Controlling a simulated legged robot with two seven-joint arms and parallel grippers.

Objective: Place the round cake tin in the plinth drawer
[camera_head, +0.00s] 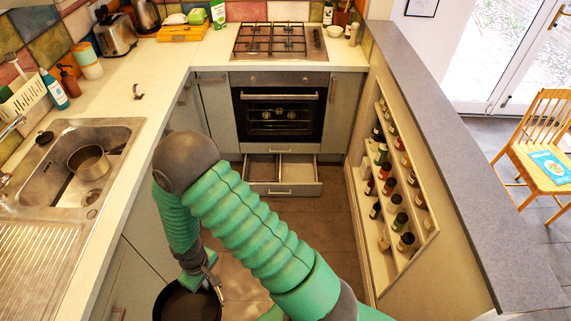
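The round cake tin (172,306) is dark, and its lower part is cut off by the bottom edge of the view. My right gripper (214,284) is at the tin's upper right rim and appears shut on it. My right arm comes in from the lower right and bends back down to the tin. The plinth drawer (283,188) is pulled out below the oven, at floor level. Its inside looks empty, with a divider, and my arm covers part of its left side. My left gripper is not in view.
The oven (280,112) is shut under the hob (280,42). A sink (70,165) with a metal pot (88,162) is on the left counter. A bottle rack (395,190) lines the right wall. Floor shows between my arm and the drawer.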

